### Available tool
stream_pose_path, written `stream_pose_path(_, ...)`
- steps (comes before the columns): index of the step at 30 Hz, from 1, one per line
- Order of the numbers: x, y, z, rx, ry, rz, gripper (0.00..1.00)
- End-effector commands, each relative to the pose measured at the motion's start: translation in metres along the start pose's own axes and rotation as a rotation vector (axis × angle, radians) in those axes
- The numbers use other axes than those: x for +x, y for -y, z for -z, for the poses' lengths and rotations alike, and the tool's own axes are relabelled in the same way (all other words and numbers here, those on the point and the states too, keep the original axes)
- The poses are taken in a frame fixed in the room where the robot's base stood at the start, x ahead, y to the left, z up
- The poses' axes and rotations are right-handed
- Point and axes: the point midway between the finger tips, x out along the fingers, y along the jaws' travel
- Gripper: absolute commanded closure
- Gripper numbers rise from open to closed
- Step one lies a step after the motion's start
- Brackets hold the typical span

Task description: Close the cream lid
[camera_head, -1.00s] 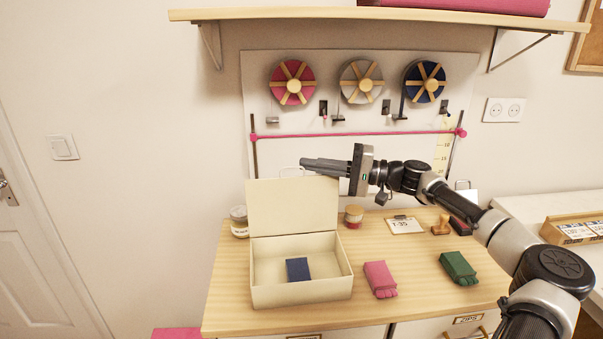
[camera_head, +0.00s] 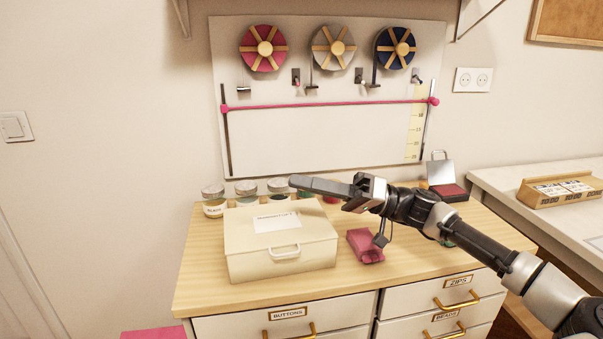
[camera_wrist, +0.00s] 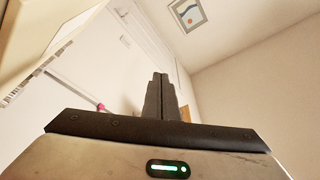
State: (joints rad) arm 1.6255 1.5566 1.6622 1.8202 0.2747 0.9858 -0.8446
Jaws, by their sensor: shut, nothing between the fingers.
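The cream box (camera_head: 285,264) stands on the wooden cabinet top. Its cream lid (camera_head: 250,232) lies down over it, with a paper label on top and a handle (camera_head: 285,252) on the front face. The lid looks closed, and the inside of the box is hidden. My gripper (camera_head: 293,181) is shut and empty. In the head view it appears just above the back right part of the lid, pointing left. In the wrist view its fingers (camera_wrist: 159,97) are together with nothing between them.
Several jars (camera_head: 213,201) stand behind the box. The front edge of the cabinet top is clear.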

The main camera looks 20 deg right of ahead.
Motion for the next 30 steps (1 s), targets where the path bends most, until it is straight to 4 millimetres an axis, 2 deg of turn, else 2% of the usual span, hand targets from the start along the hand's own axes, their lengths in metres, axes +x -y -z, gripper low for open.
stream_pose_path(6,-0.013,-0.010,-0.036,0.002,-0.002,0.000,1.00)
stream_pose_path(15,-0.026,-0.025,-0.074,0.003,-0.002,-0.001,1.00)
stream_pose_path(21,-0.031,-0.033,-0.088,0.003,-0.002,0.000,1.00)
stream_pose_path(30,-0.034,-0.038,-0.095,0.002,-0.001,0.000,1.00)
